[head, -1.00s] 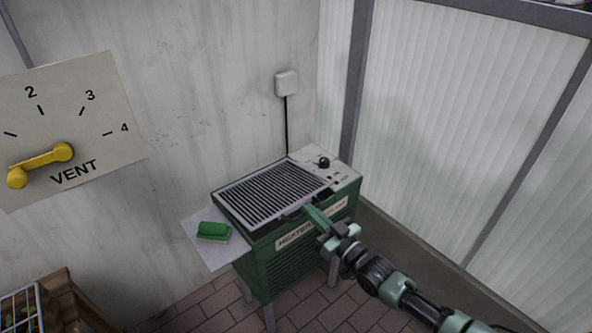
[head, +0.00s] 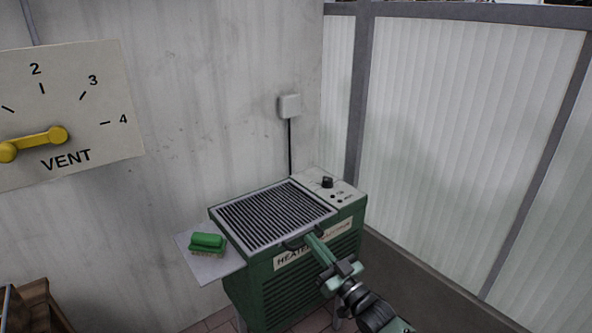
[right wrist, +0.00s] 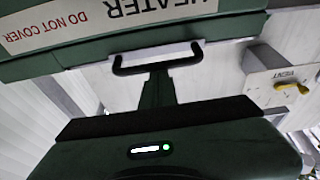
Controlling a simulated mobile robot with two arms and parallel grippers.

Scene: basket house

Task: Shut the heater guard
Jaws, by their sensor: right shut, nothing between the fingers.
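The green heater (head: 290,270) stands against the wall. Its guard (head: 272,214), a slatted grille in a pale frame, lies over the top and looks flat, flush with the casing. A dark handle (head: 295,246) sticks out at the guard's front edge; the handle also shows in the right wrist view (right wrist: 158,58). My right gripper (head: 312,238) is shut and empty, with its fingertips close to the handle at the heater's front. In the right wrist view the fingers (right wrist: 157,88) point at the handle; I cannot tell whether they touch it. My left gripper is out of view.
A green brush (head: 208,243) lies on a pale side shelf (head: 212,268) left of the heater. A control knob (head: 327,182) is on the heater's top right. A vent dial (head: 68,112) with a yellow lever hangs on the left wall. Translucent panels stand at the right.

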